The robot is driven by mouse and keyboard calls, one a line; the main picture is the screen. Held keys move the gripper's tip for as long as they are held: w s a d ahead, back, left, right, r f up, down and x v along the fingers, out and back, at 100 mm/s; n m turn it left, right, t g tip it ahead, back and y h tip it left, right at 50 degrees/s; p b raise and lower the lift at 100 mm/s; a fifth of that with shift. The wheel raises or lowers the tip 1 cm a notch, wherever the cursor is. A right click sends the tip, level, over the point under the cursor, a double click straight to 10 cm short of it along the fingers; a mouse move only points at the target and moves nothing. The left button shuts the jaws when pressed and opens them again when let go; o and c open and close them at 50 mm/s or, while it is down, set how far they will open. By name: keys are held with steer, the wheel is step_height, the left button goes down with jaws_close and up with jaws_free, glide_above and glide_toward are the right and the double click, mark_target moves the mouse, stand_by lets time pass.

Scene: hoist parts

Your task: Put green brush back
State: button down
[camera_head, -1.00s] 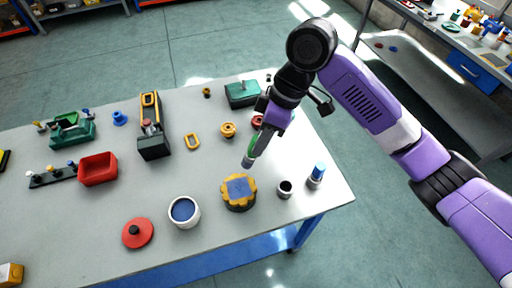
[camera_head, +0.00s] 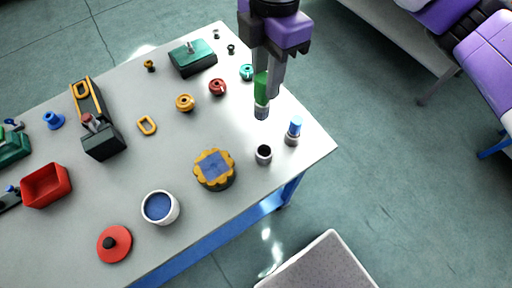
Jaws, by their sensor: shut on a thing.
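The green brush (camera_head: 261,84) is held in my gripper (camera_head: 268,82), whose jaws are shut on it. It hangs nearly upright with its grey end down, in view above the right part of the table, and looks raised off the top. A small grey cup (camera_head: 264,155) with a dark, empty-looking opening stands below it in the picture, towards the table's front edge. A blue-topped brush or similar piece (camera_head: 294,129) stands upright in a grey holder just right of that cup.
The yellow-rimmed round piece with a blue top (camera_head: 214,168) stands left of the cup. A white tub (camera_head: 160,207) and red lid (camera_head: 115,244) are front left. The table's right edge is close.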

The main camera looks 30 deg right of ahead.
steer(key=shift+s+n, duration=0.5)
steer(key=shift+s, duration=0.15)
steer(key=shift+f+h, duration=0.3)
steer(key=shift+h, duration=0.1)
step_height(320, 180, down, 19)
steer(key=shift+f, duration=0.2)
steer(key=shift+f, duration=0.1)
steer(key=c, duration=1.6)
jaws_free()
steer(key=shift+f+b, duration=0.1)
steer(key=shift+b, duration=0.25)
steer(key=o, duration=0.5)
steer(key=shift+c, duration=0.2)
